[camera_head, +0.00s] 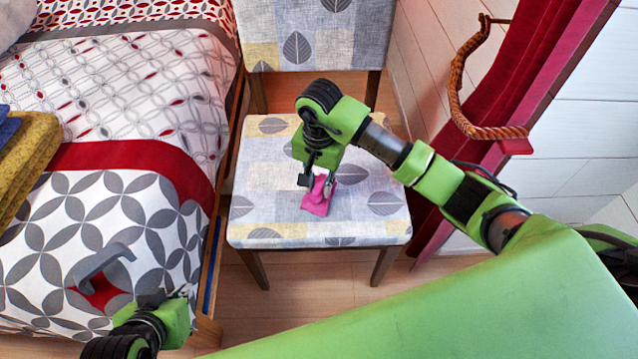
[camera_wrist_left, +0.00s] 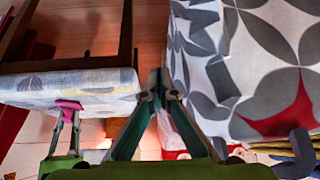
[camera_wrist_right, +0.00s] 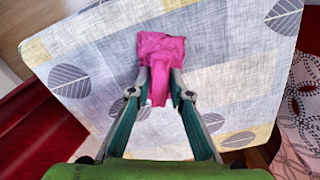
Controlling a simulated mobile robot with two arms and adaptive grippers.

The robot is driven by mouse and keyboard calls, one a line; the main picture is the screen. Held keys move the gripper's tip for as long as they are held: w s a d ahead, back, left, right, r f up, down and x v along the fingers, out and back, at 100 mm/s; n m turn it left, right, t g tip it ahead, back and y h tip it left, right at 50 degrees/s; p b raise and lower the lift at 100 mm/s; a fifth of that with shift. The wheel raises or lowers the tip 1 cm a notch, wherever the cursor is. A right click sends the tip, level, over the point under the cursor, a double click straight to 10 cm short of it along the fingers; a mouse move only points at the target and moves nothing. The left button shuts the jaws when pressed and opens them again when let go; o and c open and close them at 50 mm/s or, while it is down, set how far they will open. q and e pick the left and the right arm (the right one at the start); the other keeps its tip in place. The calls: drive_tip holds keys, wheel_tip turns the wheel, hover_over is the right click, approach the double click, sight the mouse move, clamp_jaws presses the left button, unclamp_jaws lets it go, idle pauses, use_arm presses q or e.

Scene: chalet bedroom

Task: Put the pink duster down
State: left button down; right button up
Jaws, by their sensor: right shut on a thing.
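The pink duster (camera_head: 318,196) is a small crumpled cloth at the chair seat (camera_head: 255,205), which is covered in grey and yellow leaf-patterned fabric. My right gripper (camera_head: 319,184) points down over the seat and is shut on the duster. In the right wrist view the duster (camera_wrist_right: 160,62) is pinched between the fingertips and spreads out beyond them. Its lower edge is at or just above the seat; I cannot tell whether it touches. My left gripper (camera_head: 168,296) is by the bed's edge, empty, with its fingertips (camera_wrist_left: 158,75) together in the left wrist view.
The bed (camera_head: 120,90) with a patterned cover stands left of the chair. A grey hooked handle (camera_head: 103,262) and folded yellow cloth (camera_head: 28,150) lie on it. A red curtain (camera_head: 500,80) with a rope tie (camera_head: 458,100) hangs right. The seat around the duster is clear.

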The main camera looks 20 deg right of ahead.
drive_tip(key=o, duration=1)
use_arm(q)
drive_tip(key=shift+w+d+r+t, duration=0.2)
drive_tip(key=shift+w+r+t, duration=0.1)
drive_tip(key=shift+w, duration=0.15)
